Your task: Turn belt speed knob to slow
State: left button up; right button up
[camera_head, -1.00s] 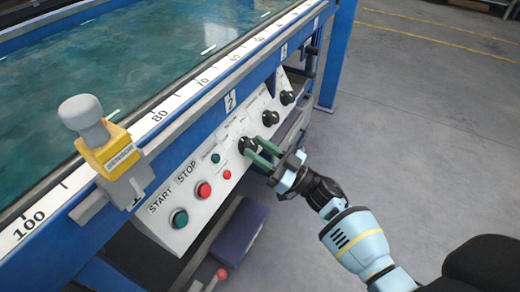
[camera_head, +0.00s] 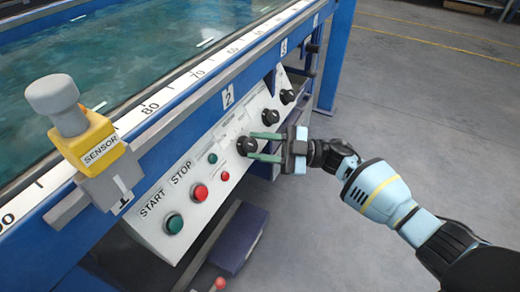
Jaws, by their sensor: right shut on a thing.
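The control panel (camera_head: 212,165) is a white sloped face on the front of the blue machine. A black round knob (camera_head: 245,146) sits on it, to the right of the green START and red STOP buttons. My right gripper (camera_head: 262,147) reaches in from the right, its two green fingers on either side of this knob, shut on it. Two more black knobs (camera_head: 270,116) and (camera_head: 287,96) stand farther up the panel. The panel's small lettering is too small to read, so I cannot tell which knob is belt speed. My left gripper is not in view.
A yellow sensor block (camera_head: 95,143) with a grey cap stands on the machine's rail at the left. The green START button (camera_head: 174,223) and red STOP button (camera_head: 200,192) are on the lower panel. A dark blue box (camera_head: 240,239) is below. Grey floor (camera_head: 420,130) lies open at the right.

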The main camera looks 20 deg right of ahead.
jog(key=shift+w+d+n+g, duration=0.1)
jog(key=shift+n+g, duration=0.7)
jog(key=shift+n, duration=0.1)
jog(key=shift+r+n+b, duration=0.1)
jog(key=shift+n+b, duration=0.2)
jog(key=o, duration=1)
jog(key=v, duration=0.7)
jog(key=shift+d, duration=0.4)
